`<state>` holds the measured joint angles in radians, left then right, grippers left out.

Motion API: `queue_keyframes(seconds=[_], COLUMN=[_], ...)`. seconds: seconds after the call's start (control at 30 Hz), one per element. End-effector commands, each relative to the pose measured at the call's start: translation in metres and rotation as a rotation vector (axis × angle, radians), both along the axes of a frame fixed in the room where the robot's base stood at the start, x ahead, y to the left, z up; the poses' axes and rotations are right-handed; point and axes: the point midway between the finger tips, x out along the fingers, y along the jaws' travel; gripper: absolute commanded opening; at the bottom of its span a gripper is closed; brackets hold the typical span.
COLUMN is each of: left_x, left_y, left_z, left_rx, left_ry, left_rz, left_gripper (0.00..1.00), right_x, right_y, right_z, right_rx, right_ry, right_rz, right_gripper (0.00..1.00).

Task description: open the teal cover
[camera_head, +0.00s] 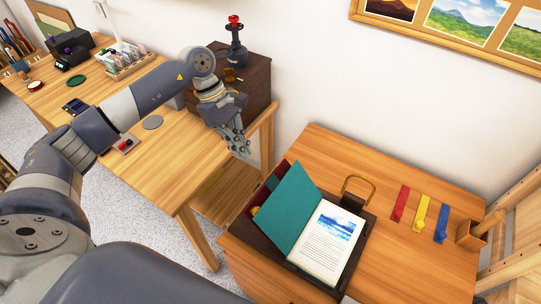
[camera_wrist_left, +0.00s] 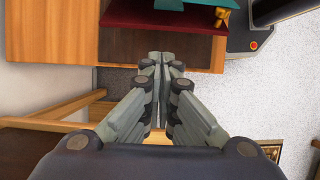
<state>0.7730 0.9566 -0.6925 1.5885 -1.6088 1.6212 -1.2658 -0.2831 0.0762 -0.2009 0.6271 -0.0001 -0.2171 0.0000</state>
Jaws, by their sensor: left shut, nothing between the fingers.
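The teal cover (camera_head: 291,211) stands raised at the left side of an open book on the right table. Its page (camera_head: 327,240) with a blue picture and text lies exposed. In the left wrist view a teal edge (camera_wrist_left: 190,4) shows at the top, above a dark red edge (camera_wrist_left: 150,19). My left gripper (camera_head: 241,146) is shut and empty, in the air up and left of the book, apart from the cover. It also shows in the left wrist view (camera_wrist_left: 160,62). My right gripper is not in view.
The book rests on a dark stand (camera_head: 350,243) on the right table (camera_head: 410,269). Red, yellow and blue strips (camera_head: 421,216) lie to the right. A gap separates this table from the left table (camera_head: 180,150), which bears a dark wooden cabinet (camera_head: 255,77).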

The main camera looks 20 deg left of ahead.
Motion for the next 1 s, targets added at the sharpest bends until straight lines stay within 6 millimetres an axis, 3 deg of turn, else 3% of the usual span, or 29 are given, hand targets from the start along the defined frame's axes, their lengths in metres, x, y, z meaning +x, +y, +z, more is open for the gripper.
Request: queue_keyframes(seconds=[0.13,0.27,0.47,0.67,0.73,0.9,1.0], left_x=[-0.002,-0.003,-0.006,-0.009,-0.008,-0.01,-0.011], left_y=[0.004,-0.002,-0.019,-0.036,-0.043,-0.056,-0.061], left_z=[-0.003,-0.016,-0.052,-0.093,-0.079,-0.069,-0.066], left_rx=[0.015,0.015,0.012,0.013,0.012,0.013,0.013], left_ry=[0.007,0.01,0.011,0.011,0.003,0.005,0.005], left_rz=[-0.004,-0.004,-0.004,-0.003,-0.006,-0.005,-0.003], left_gripper=[0.0,0.0,0.0,0.0,0.0,0.0,0.0], right_x=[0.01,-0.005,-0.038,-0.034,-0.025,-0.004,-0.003], right_y=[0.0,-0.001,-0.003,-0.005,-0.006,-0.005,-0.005], right_z=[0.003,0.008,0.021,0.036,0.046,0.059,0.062], right_rx=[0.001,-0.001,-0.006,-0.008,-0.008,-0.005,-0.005], right_ry=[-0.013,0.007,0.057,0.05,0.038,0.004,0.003], right_rz=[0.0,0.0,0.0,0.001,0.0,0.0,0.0], right_gripper=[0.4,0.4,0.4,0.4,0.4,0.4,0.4])
